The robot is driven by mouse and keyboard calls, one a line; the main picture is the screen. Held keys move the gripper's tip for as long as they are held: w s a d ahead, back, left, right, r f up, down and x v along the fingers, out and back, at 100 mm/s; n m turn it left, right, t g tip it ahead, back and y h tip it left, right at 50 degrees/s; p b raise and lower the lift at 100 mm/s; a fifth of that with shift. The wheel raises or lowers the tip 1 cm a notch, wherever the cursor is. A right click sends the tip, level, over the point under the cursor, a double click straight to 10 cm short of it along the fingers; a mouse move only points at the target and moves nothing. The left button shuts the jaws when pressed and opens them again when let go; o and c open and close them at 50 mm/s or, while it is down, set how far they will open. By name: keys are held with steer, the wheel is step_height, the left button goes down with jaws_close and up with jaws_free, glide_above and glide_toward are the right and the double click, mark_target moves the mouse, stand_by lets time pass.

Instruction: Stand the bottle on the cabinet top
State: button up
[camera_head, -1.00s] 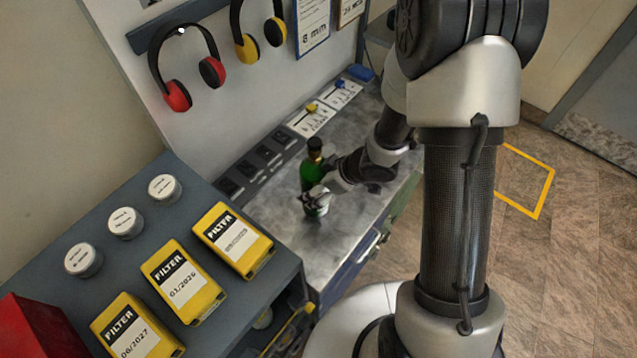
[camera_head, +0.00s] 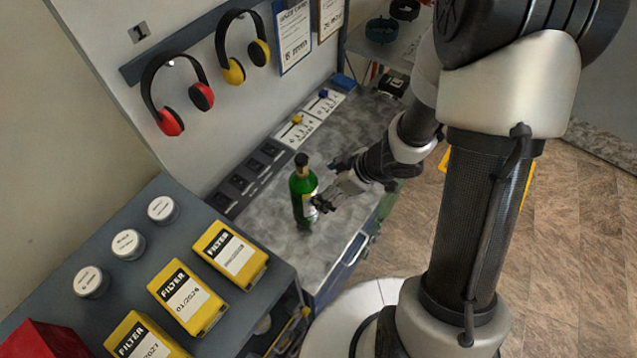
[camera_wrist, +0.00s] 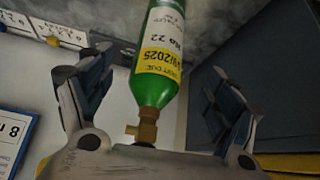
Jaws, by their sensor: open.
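The green bottle (camera_head: 303,193), with a dark cap and a pale label, stands upright on the grey cabinet top (camera_head: 345,150). In the wrist view the bottle (camera_wrist: 157,75) shows a yellow and white label and a brass valve, and it lies between the two spread fingers. My gripper (camera_head: 328,184) is open just to the right of the bottle in the head view. In the wrist view my gripper (camera_wrist: 150,85) has a finger on each side of the bottle, with gaps between. Whether any finger part touches the bottle is unclear.
A dark shelf top with yellow filter boxes (camera_head: 187,297) and white round tins (camera_head: 128,243) is at the lower left. Red (camera_head: 178,95) and yellow (camera_head: 242,47) earmuffs hang on the wall panel. Switches line the back edge. The cabinet top beyond the bottle is clear.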

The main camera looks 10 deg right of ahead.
steer(key=w+d+r+m+t+h, duration=0.3)
steer(key=w+d+r+h, duration=0.15)
steer(key=d+r, duration=0.5)
steer(key=s+d+r+m+h, duration=0.3)
steer(key=s+r, duration=0.1)
steer(key=r, duration=0.6)
steer(key=s+a+r+m+g+y, duration=0.1)
steer(key=s+a, duration=0.3)
steer(key=s, duration=0.5)
steer(key=s+a+r+m+g+y, duration=0.1)
steer(key=s+a+r+m, duration=0.2)
steer(key=s, duration=0.5)
steer(key=shift+s+a+r+m, duration=0.4)
steer(key=shift+a+r, duration=0.3)
steer(key=shift+r, duration=0.15)
step_height(320, 180, down, 16)
steer(key=b, duration=1.5)
steer(key=shift+b, duration=0.35)
